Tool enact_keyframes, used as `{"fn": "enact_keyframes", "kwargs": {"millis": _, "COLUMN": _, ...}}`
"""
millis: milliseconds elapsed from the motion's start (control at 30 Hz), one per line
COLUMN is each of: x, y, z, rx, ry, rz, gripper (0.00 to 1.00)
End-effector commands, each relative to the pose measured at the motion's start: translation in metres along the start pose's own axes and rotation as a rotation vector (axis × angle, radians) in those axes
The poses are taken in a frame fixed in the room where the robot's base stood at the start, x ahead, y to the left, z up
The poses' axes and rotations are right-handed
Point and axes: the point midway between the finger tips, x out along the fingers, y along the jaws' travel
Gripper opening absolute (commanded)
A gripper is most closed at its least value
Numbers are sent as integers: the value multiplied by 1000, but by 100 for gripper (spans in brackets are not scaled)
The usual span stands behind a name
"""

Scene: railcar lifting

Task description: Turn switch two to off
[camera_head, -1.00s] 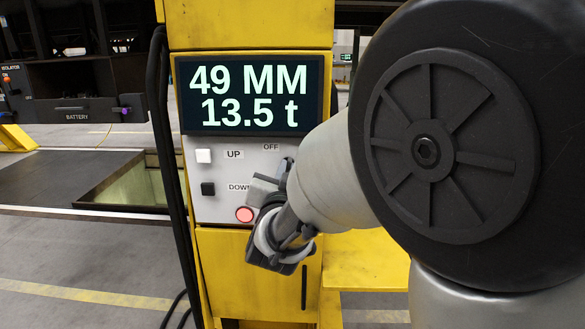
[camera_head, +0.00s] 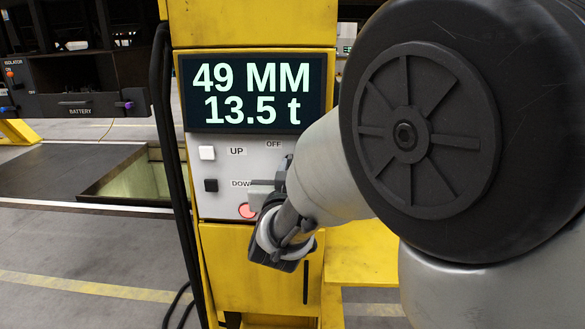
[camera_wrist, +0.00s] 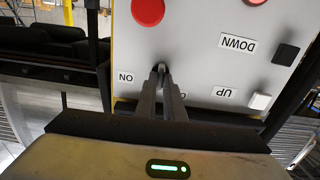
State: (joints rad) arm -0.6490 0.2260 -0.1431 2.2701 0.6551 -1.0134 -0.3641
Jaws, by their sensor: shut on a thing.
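In the wrist view, my gripper (camera_wrist: 161,78) is at the face of the light grey control panel (camera_wrist: 195,62), which appears upside down. Its fingers are shut on a small dark switch knob (camera_wrist: 161,66), mostly hidden between the tips. An ON label (camera_wrist: 126,77) is beside the fingers, and the OFF label is largely covered by them. In the head view, my gripper (camera_head: 264,190) is in front of the panel's lower right, below the OFF label (camera_head: 273,144). No number for the switch is readable.
A white UP button (camera_head: 207,153), a black DOWN button (camera_head: 211,185) and a lit red button (camera_head: 246,211) are close by. A display (camera_head: 252,93) above reads 49 MM, 13.5 t. Black cables (camera_head: 168,130) hang down the yellow column's left side.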

Motion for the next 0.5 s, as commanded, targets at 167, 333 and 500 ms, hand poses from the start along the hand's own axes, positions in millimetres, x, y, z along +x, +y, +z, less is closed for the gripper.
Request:
{"fn": "enact_keyframes", "kwargs": {"millis": 167, "x": 0, "y": 0, "z": 1, "rx": -3, "ry": -2, "rz": -1, "gripper": 12}}
{"fn": "enact_keyframes", "kwargs": {"millis": 333, "x": 0, "y": 0, "z": 1, "rx": -2, "ry": -2, "rz": -1, "gripper": 27}}
{"fn": "enact_keyframes", "kwargs": {"millis": 500, "x": 0, "y": 0, "z": 0, "rx": -1, "ry": -1, "rz": 0, "gripper": 27}}
